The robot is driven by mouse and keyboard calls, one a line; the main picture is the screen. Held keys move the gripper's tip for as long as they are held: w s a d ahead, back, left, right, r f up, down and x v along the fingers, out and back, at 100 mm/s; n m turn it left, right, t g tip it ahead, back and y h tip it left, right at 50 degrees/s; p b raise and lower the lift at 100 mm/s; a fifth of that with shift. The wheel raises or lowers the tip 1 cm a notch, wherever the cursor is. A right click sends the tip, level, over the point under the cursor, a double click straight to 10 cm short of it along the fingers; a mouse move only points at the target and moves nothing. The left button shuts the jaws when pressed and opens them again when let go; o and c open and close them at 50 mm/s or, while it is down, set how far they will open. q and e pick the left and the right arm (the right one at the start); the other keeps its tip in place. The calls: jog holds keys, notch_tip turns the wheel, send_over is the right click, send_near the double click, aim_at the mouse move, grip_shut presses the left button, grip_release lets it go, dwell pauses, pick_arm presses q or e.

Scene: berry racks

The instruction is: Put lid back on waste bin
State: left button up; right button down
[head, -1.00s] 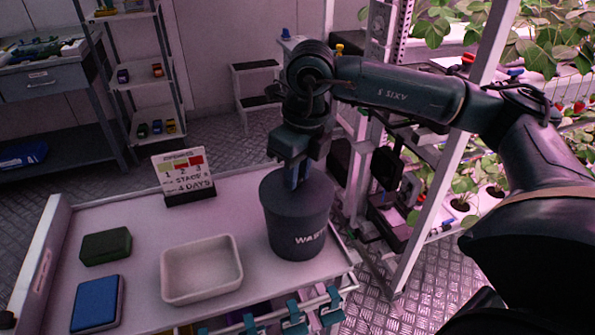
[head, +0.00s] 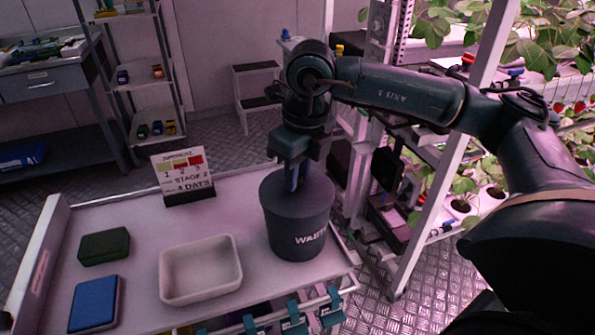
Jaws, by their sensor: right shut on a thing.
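The dark grey waste bin (head: 297,230) stands upright at the right end of the white cart top, with part of the word "WASTE" on its front. Its dark lid (head: 318,188) lies over the bin's top and looks level with the rim. My right gripper (head: 292,183) points straight down over the lid's middle and is shut on the lid's handle, which its fingers mostly hide. I cannot tell whether the lid is fully seated all round. My left gripper is not in view.
A white tray (head: 201,270), a green box (head: 104,246) and a blue box (head: 95,304) lie on the cart top (head: 140,222). A small sign (head: 183,172) stands at its back edge. A plant rack post (head: 437,190) rises close right of the bin.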

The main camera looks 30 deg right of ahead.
dwell(0.7)
jog(key=c, duration=1.2)
grip_release()
jog(key=shift+o, duration=0.5)
jog(key=o, duration=0.4)
jog(key=shift+r+p, duration=2.05)
jog(key=shift+r, duration=1.45)
jog(key=shift+c, duration=0.3)
